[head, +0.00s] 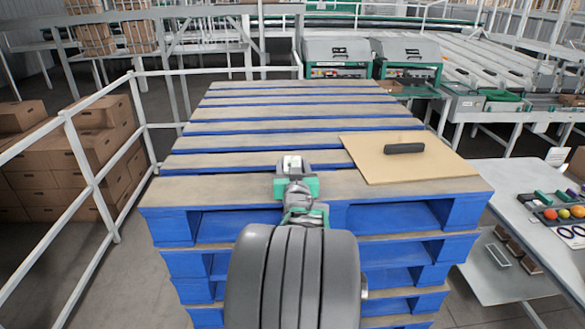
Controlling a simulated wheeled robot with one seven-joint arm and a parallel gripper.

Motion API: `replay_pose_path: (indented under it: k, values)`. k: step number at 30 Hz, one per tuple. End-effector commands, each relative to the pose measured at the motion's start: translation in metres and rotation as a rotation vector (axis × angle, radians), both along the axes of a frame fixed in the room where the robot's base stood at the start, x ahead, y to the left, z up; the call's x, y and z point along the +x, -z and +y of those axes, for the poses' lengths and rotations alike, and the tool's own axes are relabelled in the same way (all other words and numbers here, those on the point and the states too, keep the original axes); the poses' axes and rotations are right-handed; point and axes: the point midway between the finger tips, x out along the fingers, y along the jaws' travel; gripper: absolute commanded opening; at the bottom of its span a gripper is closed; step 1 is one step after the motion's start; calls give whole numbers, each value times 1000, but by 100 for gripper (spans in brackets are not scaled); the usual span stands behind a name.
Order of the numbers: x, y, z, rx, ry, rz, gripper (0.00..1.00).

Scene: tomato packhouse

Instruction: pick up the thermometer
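I cannot clearly make out a thermometer. A dark, elongated object (404,148) lies on a tan cardboard sheet (378,172) on top of the blue pallet stack; I cannot tell what it is. Small dark, purple and green items (547,197) lie on the grey table at the right edge, too small to identify. My gripper (292,163) is at the end of my arm, over the near edge of the pallet stack, left of the cardboard sheet. Its fingers are too small and hidden to show whether it is open.
The blue pallet stack (250,188) stands directly in front. The grey table (510,190) at right holds a tray of colourful round items (562,213). White railing (95,180) and cardboard boxes (70,160) are at left. Green-and-grey machines (338,58) and a conveyor stand behind.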

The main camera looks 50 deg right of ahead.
Motion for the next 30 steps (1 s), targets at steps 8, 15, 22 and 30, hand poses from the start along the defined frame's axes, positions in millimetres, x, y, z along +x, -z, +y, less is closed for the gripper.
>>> replay_pose_path:
  k: [8,15,22,30]
  values:
    - [0,0,0,0,0,0,31]
    - [0,0,0,1,0,1,11]
    - [0,0,0,0,0,0,4]
    - [0,-13,0,-3,0,-1,4]
